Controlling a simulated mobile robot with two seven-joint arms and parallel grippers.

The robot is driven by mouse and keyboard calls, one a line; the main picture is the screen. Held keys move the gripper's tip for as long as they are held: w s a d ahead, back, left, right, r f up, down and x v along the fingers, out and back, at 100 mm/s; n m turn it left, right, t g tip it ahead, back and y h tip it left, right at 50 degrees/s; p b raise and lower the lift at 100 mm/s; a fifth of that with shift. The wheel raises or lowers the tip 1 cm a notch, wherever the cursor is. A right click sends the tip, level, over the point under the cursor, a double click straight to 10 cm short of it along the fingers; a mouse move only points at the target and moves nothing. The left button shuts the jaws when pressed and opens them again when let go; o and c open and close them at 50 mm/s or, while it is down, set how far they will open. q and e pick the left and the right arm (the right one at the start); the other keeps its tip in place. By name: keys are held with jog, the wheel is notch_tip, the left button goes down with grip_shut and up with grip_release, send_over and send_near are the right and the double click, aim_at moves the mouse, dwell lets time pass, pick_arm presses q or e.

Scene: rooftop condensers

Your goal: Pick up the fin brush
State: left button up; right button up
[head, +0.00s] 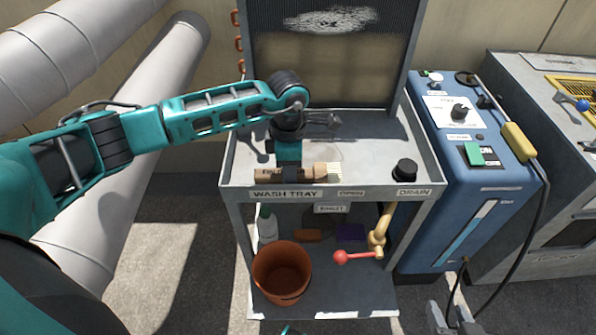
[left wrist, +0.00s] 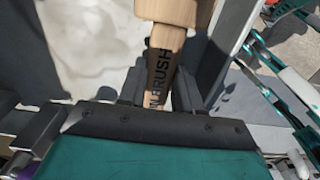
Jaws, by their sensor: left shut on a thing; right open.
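The fin brush (head: 322,171) has a wooden handle and pale bristles pointing right. It lies level along the front edge of the wash tray (head: 375,152); I cannot tell whether it touches the tray. My left gripper (head: 291,173) comes down from above and is shut on the handle, hiding its middle. In the left wrist view, the handle (left wrist: 163,68), with lettering ending in "BRUSH", sits between the two dark fingers.
A black drain knob (head: 404,170) stands at the tray's right. A finned condenser panel (head: 325,60) rises behind. Below are an orange bucket (head: 282,272), a white bottle (head: 267,226) and a red-handled valve (head: 342,257). A blue machine (head: 470,190) stands to the right. Large pipes fill the left.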

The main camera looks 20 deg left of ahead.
pick_arm(q)
notch_tip(320, 180, up, 20)
jog(key=p, duration=0.3)
dwell(0.3)
jog(key=o, duration=0.5)
jog(key=shift+c, duration=0.2)
grip_shut()
jog(key=shift+a+r, duration=0.1)
